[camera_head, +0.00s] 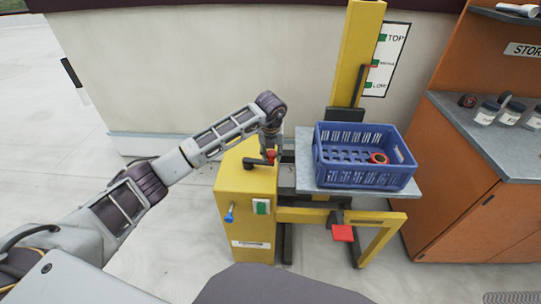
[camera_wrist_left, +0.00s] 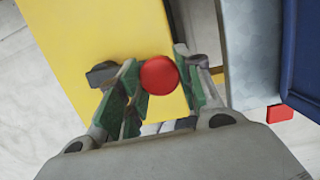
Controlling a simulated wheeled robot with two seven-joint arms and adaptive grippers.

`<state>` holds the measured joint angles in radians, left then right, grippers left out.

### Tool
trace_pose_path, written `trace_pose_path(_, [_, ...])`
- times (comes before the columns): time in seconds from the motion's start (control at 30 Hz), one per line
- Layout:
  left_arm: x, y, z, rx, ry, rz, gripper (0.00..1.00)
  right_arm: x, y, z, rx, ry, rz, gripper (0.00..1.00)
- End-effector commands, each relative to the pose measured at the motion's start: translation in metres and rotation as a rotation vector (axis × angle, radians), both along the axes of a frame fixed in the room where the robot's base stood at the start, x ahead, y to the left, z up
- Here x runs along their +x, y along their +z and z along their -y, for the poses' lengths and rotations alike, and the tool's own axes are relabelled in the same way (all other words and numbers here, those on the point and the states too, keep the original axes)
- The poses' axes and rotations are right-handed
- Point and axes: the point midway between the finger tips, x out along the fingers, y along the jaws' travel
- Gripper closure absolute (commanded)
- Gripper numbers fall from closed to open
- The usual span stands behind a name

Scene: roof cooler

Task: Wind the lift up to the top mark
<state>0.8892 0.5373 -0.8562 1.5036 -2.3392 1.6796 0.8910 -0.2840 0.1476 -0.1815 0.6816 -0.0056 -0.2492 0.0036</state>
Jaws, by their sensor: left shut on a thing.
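The yellow lift (camera_head: 357,50) stands by the wall, with a yellow winch box (camera_head: 238,205) at its left. A dark crank with a red knob (camera_head: 271,156) sits on top of the box. My left gripper (camera_head: 272,140) reaches down to the knob. In the left wrist view its green-padded fingers are closed around the red knob (camera_wrist_left: 159,76). The scale board (camera_head: 388,62) has green marks labelled TOP, a middle one and LOW. A small red pointer (camera_head: 373,66) is by the middle mark. My right gripper is out of view.
The lift's grey platform (camera_head: 307,178) carries a blue crate (camera_head: 365,178) with a red ring-shaped thing inside. A red pedal (camera_head: 342,233) is low at the front. An orange cabinet (camera_head: 455,180) with jars on its top stands at the right. Floor at the left is clear.

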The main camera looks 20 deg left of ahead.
Motion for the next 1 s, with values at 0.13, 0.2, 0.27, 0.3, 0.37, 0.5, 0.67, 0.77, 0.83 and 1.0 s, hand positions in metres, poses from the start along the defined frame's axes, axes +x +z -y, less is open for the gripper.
trace_pose_path(0.13, [0.004,0.004,0.003,-0.008,-0.004,0.013,0.93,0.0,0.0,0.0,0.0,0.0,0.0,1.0])
trace_pose_path(0.2, [0.004,0.004,0.003,-0.008,-0.004,0.013,0.93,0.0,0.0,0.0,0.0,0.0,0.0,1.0])
trace_pose_path(0.27, [0.004,0.005,0.003,-0.008,-0.004,0.013,0.93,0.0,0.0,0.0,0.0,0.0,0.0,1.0])
trace_pose_path(0.3, [0.004,0.005,0.003,-0.008,-0.004,0.013,0.93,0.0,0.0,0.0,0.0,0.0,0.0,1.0])
trace_pose_path(0.37, [0.004,0.005,0.003,-0.008,-0.004,0.013,0.93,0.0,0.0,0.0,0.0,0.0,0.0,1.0])
trace_pose_path(0.5, [0.006,0.004,0.003,-0.008,-0.004,0.013,0.93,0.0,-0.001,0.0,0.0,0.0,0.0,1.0])
trace_pose_path(0.67, [0.013,0.004,0.001,-0.007,-0.004,0.014,0.93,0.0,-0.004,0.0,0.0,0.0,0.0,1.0])
trace_pose_path(0.77, [0.017,0.004,0.0,-0.006,-0.004,0.014,0.93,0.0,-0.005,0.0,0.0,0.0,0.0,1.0])
trace_pose_path(0.83, [0.02,0.004,-0.001,-0.007,-0.003,0.015,0.93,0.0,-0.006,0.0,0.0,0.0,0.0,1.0])
trace_pose_path(1.0, [0.023,0.005,-0.002,-0.006,-0.003,0.015,0.93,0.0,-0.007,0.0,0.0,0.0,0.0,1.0])
